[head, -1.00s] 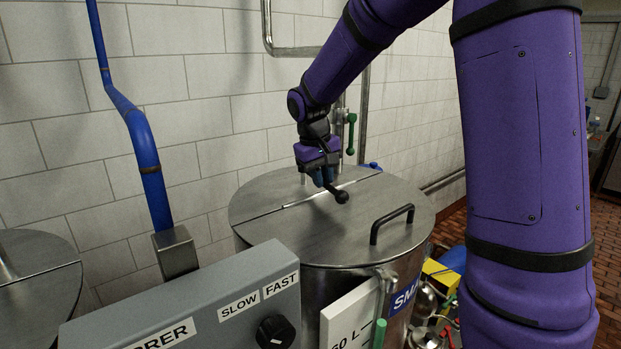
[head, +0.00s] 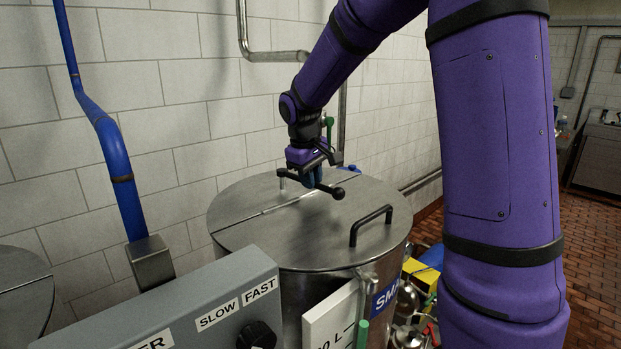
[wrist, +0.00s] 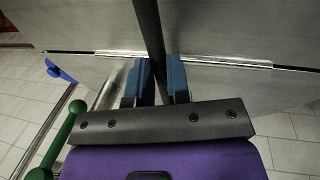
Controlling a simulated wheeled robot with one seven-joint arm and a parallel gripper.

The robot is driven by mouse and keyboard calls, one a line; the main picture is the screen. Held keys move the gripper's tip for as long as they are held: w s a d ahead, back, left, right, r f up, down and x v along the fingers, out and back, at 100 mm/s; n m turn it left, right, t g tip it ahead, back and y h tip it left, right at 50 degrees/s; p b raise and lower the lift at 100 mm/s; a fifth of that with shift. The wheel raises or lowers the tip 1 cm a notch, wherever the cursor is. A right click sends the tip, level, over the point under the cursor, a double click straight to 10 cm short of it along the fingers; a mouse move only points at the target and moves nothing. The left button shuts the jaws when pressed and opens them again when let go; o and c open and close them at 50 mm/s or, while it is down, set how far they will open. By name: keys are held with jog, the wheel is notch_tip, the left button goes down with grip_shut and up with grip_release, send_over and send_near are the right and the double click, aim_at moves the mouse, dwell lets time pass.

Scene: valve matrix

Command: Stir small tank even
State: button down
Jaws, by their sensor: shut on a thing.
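The small tank (head: 300,235) is a round steel vessel with a flat lid, and a blue label (head: 384,296) starting "SM" shows on its side. My gripper (head: 314,181) is over the rear middle of the lid. Its blue fingers are shut on a black rod (head: 328,188) that ends in a dark ball. In the wrist view the rod (wrist: 148,35) runs away from between the fingers (wrist: 158,82), over the lid seam. A short upright post (head: 282,179) stands just left of the gripper; whether it joins the rod is unclear. The tank's inside is hidden.
A grey control box (head: 190,305) marked SLOW and FAST, with a black knob (head: 257,335), stands in front. A black lid handle (head: 370,224) stands at the right. A blue pipe (head: 110,140) is at left, a green valve handle (wrist: 62,145) near the wrist.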

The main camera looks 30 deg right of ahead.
jog(key=c, duration=1.1)
grip_release()
jog(key=shift+d, duration=0.1)
jog(key=shift+r, duration=0.1)
notch_tip(320, 180, up, 10)
jog(key=a, duration=0.2)
jog(key=shift+s+r, duration=0.25)
